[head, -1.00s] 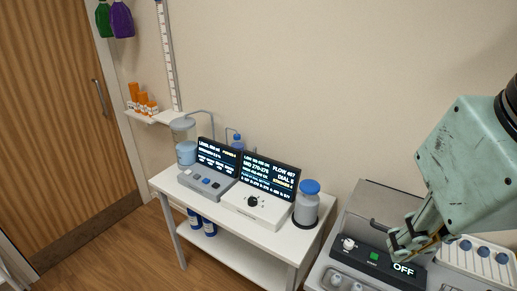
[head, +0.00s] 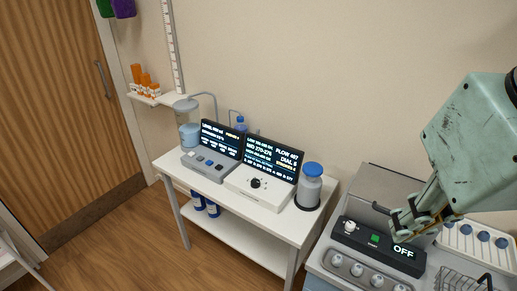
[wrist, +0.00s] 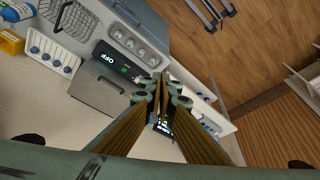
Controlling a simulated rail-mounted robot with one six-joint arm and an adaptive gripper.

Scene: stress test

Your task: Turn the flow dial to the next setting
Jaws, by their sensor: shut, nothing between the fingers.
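The flow dial (head: 256,183) is a small black knob on the white control box (head: 272,194), on the white table in the head view. My gripper (head: 399,233) is shut and empty at the right, above the machine whose display reads OFF, well apart from the dial. In the wrist view my closed fingers (wrist: 162,122) point towards the screens, and they hide the dial or leave it too small to tell.
The machine with the OFF display (head: 403,250) stands right of the white table (head: 240,219). A blue-capped bottle (head: 311,185) stands right of the control box. A second screen and grey button box (head: 208,166) stand left of it. A wooden door (head: 50,110) is at far left.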

